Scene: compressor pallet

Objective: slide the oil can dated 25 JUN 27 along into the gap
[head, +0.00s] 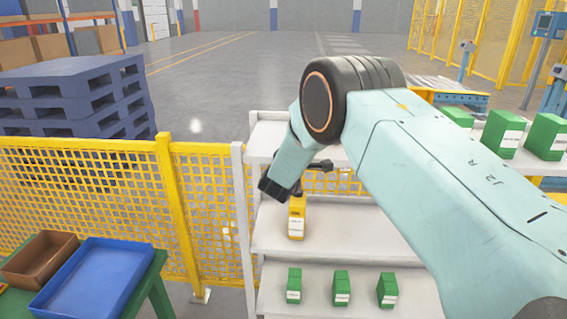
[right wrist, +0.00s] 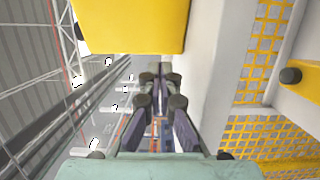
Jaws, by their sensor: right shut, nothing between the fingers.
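A yellow oil can (head: 296,222) with a white label stands upright at the left of the middle shelf (head: 345,238); its date is too small to read. In the right wrist view a yellow can (right wrist: 130,25) fills the top edge, close to the camera. My right gripper (right wrist: 160,75) is shut and empty just below it in that view; I cannot tell whether they touch. In the head view my right arm reaches in from the right and its dark wrist end is just above and left of the can. My left gripper is not in view.
Green cans stand on the lower shelf (head: 318,301) and at the right of the top shelf. A white post (head: 243,215) and yellow mesh fence (head: 80,200) border the left. The middle shelf is bare right of the can, where visible. A blue tray (head: 92,283) lies left.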

